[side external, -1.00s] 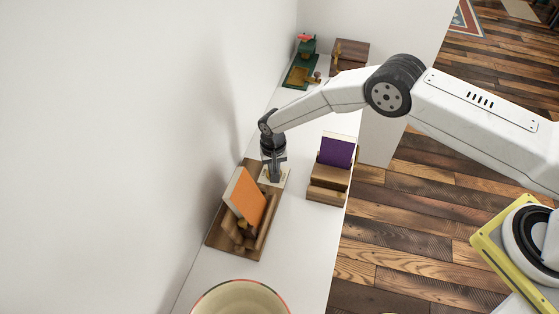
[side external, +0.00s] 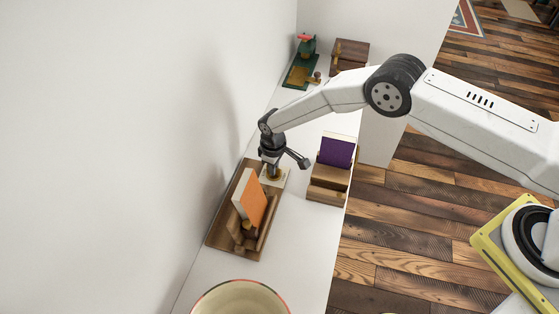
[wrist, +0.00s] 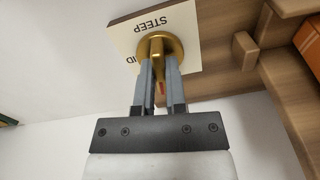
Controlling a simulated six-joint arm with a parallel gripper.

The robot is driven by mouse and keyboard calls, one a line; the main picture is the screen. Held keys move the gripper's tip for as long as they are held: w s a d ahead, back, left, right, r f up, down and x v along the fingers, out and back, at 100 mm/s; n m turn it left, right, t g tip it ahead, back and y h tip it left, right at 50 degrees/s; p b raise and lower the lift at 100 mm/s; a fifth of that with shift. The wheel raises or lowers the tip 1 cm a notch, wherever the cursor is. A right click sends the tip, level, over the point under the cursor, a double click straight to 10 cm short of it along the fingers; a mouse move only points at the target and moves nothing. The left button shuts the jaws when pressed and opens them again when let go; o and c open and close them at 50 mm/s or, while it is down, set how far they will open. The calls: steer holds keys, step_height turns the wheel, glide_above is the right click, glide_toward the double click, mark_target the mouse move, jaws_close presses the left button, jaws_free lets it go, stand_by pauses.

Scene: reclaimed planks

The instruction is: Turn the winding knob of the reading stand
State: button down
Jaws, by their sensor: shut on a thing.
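The reading stand (side external: 222,236) is a brown wooden base on the white shelf, with an orange book (side external: 255,200) leaning steeply on it. The stand also shows at the right of the wrist view (wrist: 232,78). The winding knob (wrist: 173,45) is brass and round with a raised bar, in front of a cream label plate (wrist: 185,20) reading "STEEP". My gripper (wrist: 158,70) points at the knob, and its two fingers are shut on the knob's bar, one on each side. In the side view my gripper (side external: 271,168) hides part of the knob.
A wooden holder with a purple book (side external: 336,152) stands to the right of the stand. A cream bowl (side external: 242,300) is at the near end. A green-based device (side external: 300,72) and a wooden box (side external: 350,54) stand at the far end. Shelf between stand and holder is clear.

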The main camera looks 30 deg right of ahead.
steer(key=shift+n, duration=1)
steer(key=c, duration=0.7)
jaws_free()
steer(key=shift+r, duration=0.15)
steer(key=shift+r, duration=3.75)
steer(key=shift+r, duration=0.1)
